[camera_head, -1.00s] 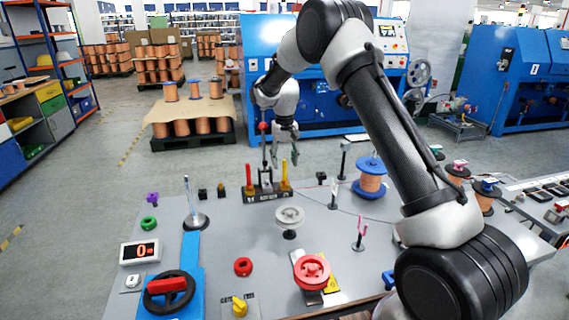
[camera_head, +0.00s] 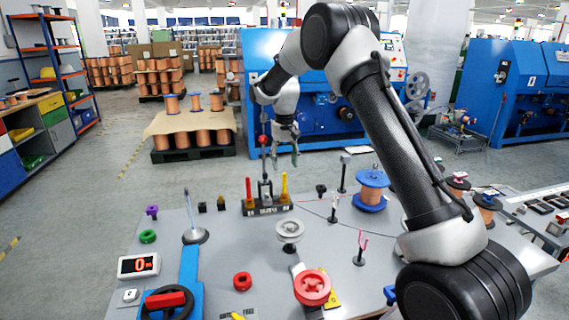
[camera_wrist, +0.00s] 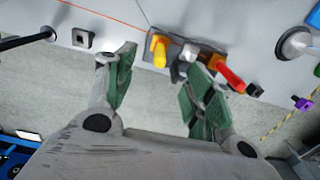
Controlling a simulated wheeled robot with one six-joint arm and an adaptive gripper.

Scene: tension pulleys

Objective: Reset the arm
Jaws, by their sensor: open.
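My gripper (camera_head: 284,157) hangs from my folded arm above the back edge of the grey workbench (camera_head: 215,262). In the wrist view my gripper (camera_wrist: 155,95) is open, with its green-padded fingers apart and nothing between them. Beyond the fingers in that view is the lever block (camera_wrist: 205,50) with its yellow and red levers. In the head view the lever block (camera_head: 266,209) stands on the bench just below my gripper, apart from it.
A red pulley (camera_head: 312,287), a grey pulley (camera_head: 289,232), a copper spool with blue flanges (camera_head: 370,190) and a display (camera_head: 138,265) stand on the bench. A spool pallet (camera_head: 192,142) and blue machines (camera_head: 527,90) are behind. Floor is clear at left.

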